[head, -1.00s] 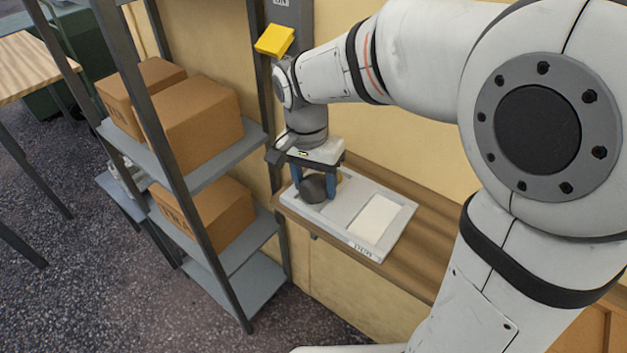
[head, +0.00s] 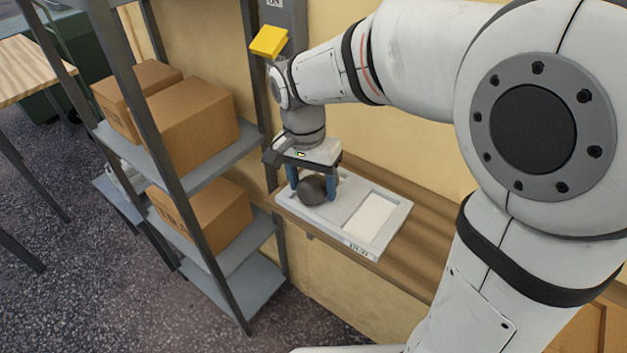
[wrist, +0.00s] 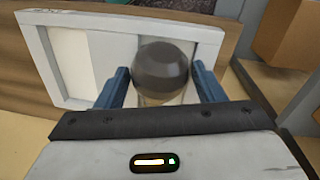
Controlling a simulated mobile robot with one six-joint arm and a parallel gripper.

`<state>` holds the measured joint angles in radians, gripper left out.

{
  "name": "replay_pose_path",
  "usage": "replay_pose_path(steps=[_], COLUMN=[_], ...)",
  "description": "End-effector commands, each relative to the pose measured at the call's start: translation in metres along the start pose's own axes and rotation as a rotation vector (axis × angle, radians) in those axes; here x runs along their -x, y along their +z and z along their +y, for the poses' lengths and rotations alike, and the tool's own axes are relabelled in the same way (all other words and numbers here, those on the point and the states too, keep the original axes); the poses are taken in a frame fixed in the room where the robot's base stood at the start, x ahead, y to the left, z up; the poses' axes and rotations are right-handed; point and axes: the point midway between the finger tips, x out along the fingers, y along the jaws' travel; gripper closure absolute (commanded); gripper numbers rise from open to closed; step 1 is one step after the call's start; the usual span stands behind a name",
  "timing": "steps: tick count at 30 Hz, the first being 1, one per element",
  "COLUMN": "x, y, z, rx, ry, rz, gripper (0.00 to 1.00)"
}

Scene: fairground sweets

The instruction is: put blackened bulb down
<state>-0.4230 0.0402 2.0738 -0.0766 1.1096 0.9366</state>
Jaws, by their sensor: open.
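The blackened bulb (head: 313,190) is a dark rounded thing in the left part of a white tray (head: 345,239) on a wooden shelf. In the wrist view the bulb (wrist: 162,68) shows its dark top with a paler part below, between my fingers. My gripper (head: 312,189) is open around the bulb, blue fingers on either side. In the wrist view my gripper (wrist: 162,85) shows a gap by each finger. The bulb's underside is hidden, so I cannot tell exactly how it rests.
The tray's right part holds a pale flat panel (head: 370,217). The wooden shelf (head: 425,240) runs on to the right, clear. A grey rack (head: 240,285) with cardboard boxes (head: 190,125) stands close on the left. A yellow box (head: 269,41) is on the post behind my wrist.

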Motion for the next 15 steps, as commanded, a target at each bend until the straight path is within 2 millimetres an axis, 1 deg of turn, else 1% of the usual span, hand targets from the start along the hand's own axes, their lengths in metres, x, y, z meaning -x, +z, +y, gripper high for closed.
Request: replay_pose_path(steps=[2,5,9,12,15], x=[0.005,0.027,0.061,0.084,0.102], y=[0.003,0.002,0.001,0.001,0.001], z=[-0.001,-0.002,-0.002,-0.002,-0.001], rx=[0.004,0.004,0.004,0.003,0.003], ry=[0.003,0.001,-0.001,-0.001,-0.001], rz=[-0.009,-0.005,-0.003,-0.002,-0.002], gripper=[0.25,0.25,0.25,0.25,0.25])
